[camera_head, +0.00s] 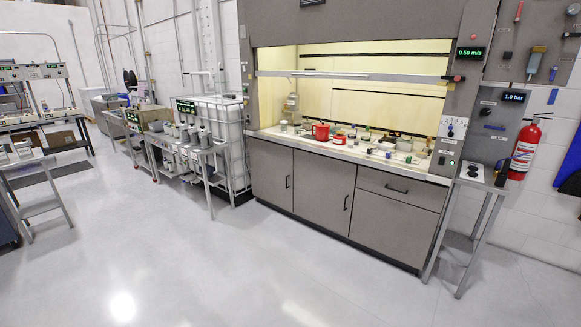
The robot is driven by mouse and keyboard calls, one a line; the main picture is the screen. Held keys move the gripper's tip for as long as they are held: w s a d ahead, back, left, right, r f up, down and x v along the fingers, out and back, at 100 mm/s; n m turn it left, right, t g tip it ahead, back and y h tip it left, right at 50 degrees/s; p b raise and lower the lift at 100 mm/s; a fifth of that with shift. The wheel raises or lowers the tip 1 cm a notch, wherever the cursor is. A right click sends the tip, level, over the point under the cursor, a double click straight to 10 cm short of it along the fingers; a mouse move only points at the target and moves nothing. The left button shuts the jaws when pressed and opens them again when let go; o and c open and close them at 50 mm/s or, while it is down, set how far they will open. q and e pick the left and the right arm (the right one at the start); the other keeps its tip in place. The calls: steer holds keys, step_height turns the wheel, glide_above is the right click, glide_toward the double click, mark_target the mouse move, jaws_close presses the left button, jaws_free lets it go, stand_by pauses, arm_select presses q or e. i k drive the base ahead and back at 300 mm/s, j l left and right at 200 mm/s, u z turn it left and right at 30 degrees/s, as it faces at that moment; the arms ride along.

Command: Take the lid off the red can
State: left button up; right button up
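A red container (321,131) stands on the white worktop (348,153) inside the fume hood, left of the middle, and looks like the red can. It is small and far off, so I cannot tell whether a lid sits on it. A smaller red item (339,140) lies just right of it. Neither of my grippers shows in the head view.
The hood's glass sash (350,77) is raised above the worktop, which holds several small bottles and vessels. Grey cabinets (325,190) stand below. A metal stand (478,190) and a fire extinguisher (524,150) are at right. The floor (260,270) in front is clear.

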mark_target(321, 133)
steer(key=i, duration=2.15)
steer(key=i+j+z, duration=0.1)
steer(key=i+z, duration=0.15)
steer(key=i, duration=0.3)
steer(key=i+j+z, duration=0.25)
steer(key=i, duration=0.25)
steer(key=i+j+z, duration=0.2)
steer(key=i+z, duration=0.25)
steer(key=i+j+z, duration=0.3)
steer(key=z, duration=0.15)
steer(key=i+j+z, duration=0.4)
steer(key=j, duration=0.2)
steer(key=i+j+z, duration=0.2)
steer(key=j, duration=0.15)
steer(key=j+z, duration=0.2)
steer(key=j, duration=0.15)
steer(key=i+j+z, duration=0.2)
steer(key=j, duration=0.2)
steer(key=k, duration=0.05)
